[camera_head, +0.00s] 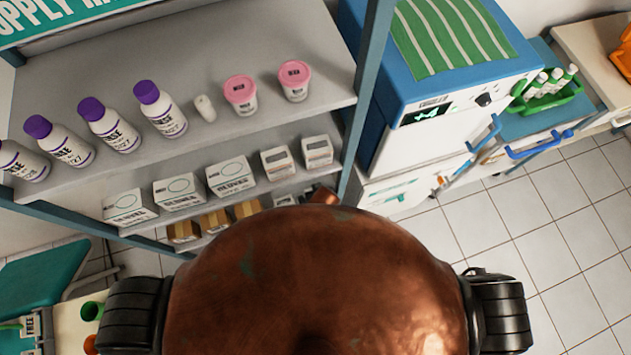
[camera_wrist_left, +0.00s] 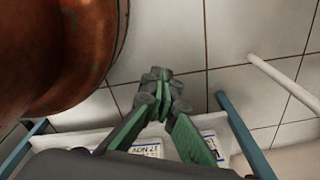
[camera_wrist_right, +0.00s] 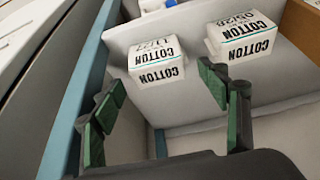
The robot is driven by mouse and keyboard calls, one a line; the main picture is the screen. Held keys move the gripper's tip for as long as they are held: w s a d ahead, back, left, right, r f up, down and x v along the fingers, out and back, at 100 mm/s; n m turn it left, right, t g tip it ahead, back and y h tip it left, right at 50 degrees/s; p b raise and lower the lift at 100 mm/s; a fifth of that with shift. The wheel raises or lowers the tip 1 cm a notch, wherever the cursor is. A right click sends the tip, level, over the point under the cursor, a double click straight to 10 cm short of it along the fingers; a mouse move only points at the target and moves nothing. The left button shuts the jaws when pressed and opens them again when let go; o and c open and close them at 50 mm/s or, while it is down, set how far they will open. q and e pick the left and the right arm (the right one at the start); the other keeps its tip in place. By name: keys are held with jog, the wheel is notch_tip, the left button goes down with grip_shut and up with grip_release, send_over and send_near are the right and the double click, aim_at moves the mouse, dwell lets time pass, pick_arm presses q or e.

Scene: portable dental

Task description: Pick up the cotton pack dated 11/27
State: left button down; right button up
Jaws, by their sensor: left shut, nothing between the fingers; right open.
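In the right wrist view, a white cotton pack (camera_wrist_right: 157,62) marked 11/27, its print upside down, sits on a pale shelf. A second cotton pack (camera_wrist_right: 241,36) marked 05/28 stands to its right. My right gripper (camera_wrist_right: 160,84) is open and empty, its green-padded fingers apart. The 11/27 pack appears beyond the fingertips, in the gap between them; the right finger is just below the 05/28 pack. My left gripper (camera_wrist_left: 162,82) is shut and empty in the left wrist view. Neither gripper shows in the head view, nor can I make out the cotton packs there.
The head view shows a shelf with purple-capped bottles (camera_head: 110,124), pink-lidded cups (camera_head: 241,94) and glove boxes (camera_head: 229,175) below. A blue-topped cabinet (camera_head: 425,70) stands right. In the right wrist view, a blue post (camera_wrist_right: 82,85) is left of the fingers and a brown box (camera_wrist_right: 302,38) is right.

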jog(key=b+x, duration=0.1)
jog(key=x, duration=0.2)
jog(key=shift+d+f, duration=0.2)
jog(key=b+x, duration=0.1)
jog(key=x, duration=0.1)
jog(key=shift+w+f, duration=0.3)
jog(key=shift+b+x, duration=0.3)
jog(key=shift+x, duration=0.5)
jog(key=c, duration=0.4)
pick_arm(q)
jog(key=shift+s+f, duration=1.3)
jog(key=shift+s, duration=0.2)
pick_arm(e)
jog(key=c, duration=0.5)
